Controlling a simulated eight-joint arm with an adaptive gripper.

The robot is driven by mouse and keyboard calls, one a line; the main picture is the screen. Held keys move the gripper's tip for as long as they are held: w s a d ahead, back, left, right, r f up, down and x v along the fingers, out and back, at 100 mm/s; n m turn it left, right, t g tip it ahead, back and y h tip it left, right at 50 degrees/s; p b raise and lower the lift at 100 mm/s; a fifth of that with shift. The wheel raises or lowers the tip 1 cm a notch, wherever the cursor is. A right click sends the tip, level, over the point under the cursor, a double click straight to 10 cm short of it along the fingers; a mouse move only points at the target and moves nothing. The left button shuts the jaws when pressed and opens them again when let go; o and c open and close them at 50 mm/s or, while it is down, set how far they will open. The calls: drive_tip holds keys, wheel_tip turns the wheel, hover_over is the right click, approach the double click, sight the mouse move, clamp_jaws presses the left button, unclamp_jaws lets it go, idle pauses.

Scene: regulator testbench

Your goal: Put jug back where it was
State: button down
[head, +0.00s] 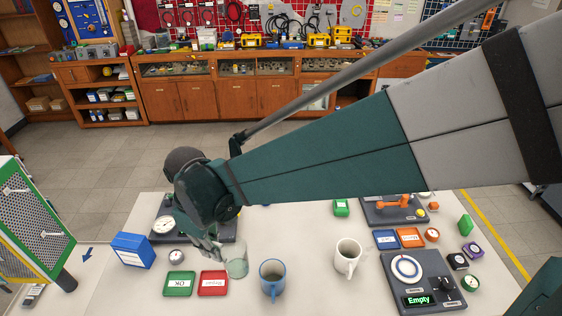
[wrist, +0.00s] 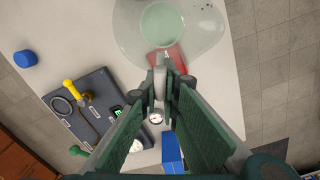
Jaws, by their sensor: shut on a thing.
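A clear, pale greenish jug (head: 238,261) is in the head view at the front left of the white table, just behind and right of the red tray. My gripper (head: 212,248) is at its left side, reaching down from the arm. In the wrist view the jug (wrist: 205,32) fills the top, seen from above with its round bottom showing. My gripper (wrist: 161,82) is shut on the jug's handle, which the fingers partly hide. The jug looks upright. I cannot tell whether its bottom touches the table.
A blue mug (head: 272,281) stands close right of the jug, a white mug (head: 347,258) farther right. Red (head: 213,284) and green (head: 179,285) trays and a blue box (head: 133,250) lie left. A dark device (head: 425,272) reading "Empty" is at right. Table (head: 305,230) behind the mugs is clear.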

wheel_tip(320, 180, up, 4)
drive_tip(key=shift+w+f, duration=0.1)
drive_tip(key=shift+f, duration=0.05)
drive_tip(key=w+d+n+p, duration=0.5)
drive_tip(key=w+d+p, duration=0.4)
drive_tip(key=w+d, duration=0.8)
drive_tip(key=shift+w+a+f, duration=0.15)
drive_tip(key=shift+a+f, duration=0.1)
drive_tip(key=shift+f, duration=0.65)
drive_tip(key=shift+w+a+f, duration=0.1)
drive_tip(key=shift+a+f, duration=0.15)
drive_tip(key=shift+f, duration=0.6)
drive_tip(key=shift+w+a+f, duration=0.15)
drive_tip(key=shift+a+f, duration=0.1)
drive_tip(key=shift+f, duration=0.65)
drive_tip(key=shift+f, duration=2.9)
drive_tip(key=shift+f, duration=0.15)
drive_tip(key=shift+f, duration=1.95)
drive_tip(key=shift+f+b, duration=0.1)
drive_tip(key=shift+b, duration=0.25)
